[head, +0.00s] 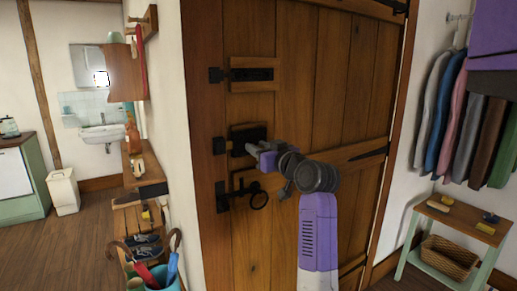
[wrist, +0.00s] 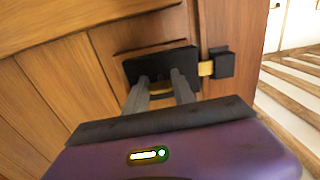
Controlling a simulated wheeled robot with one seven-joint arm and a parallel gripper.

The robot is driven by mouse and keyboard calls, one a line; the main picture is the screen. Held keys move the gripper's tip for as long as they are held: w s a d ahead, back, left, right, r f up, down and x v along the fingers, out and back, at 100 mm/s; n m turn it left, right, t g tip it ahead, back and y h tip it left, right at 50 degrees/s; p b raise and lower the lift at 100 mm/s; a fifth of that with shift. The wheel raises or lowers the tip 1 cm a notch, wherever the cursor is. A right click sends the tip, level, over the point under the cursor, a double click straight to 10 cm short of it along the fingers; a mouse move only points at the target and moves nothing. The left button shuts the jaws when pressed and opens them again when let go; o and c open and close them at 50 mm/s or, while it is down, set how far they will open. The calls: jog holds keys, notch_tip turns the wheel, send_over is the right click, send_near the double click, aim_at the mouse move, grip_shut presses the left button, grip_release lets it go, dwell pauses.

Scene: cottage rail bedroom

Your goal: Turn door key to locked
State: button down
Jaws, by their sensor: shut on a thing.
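A wooden plank door (head: 290,110) fills the middle of the head view. On its left edge is a black lock case (head: 240,135), which also shows in the wrist view (wrist: 137,68). A short brass bolt (wrist: 206,69) bridges the gap between the case and a black keeper (wrist: 222,65) on the frame. My gripper (head: 251,149) reaches the lock from the right. In the wrist view its two fingers (wrist: 162,84) are closed around the brass key (wrist: 160,87) at the front of the case. The fingers hide most of the key, so its exact angle is unclear.
A bench with shoes (head: 146,243) and an umbrella stand (head: 168,279) are at left. A small table (head: 458,222) stands under hanging clothes at right.

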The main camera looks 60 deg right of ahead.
jog(key=c, duration=1)
grip_release()
jog(key=shift+c, duration=0.2)
jog(key=v, duration=0.8)
jog(key=shift+b, duration=0.4)
jog(key=shift+w+d, duration=0.1)
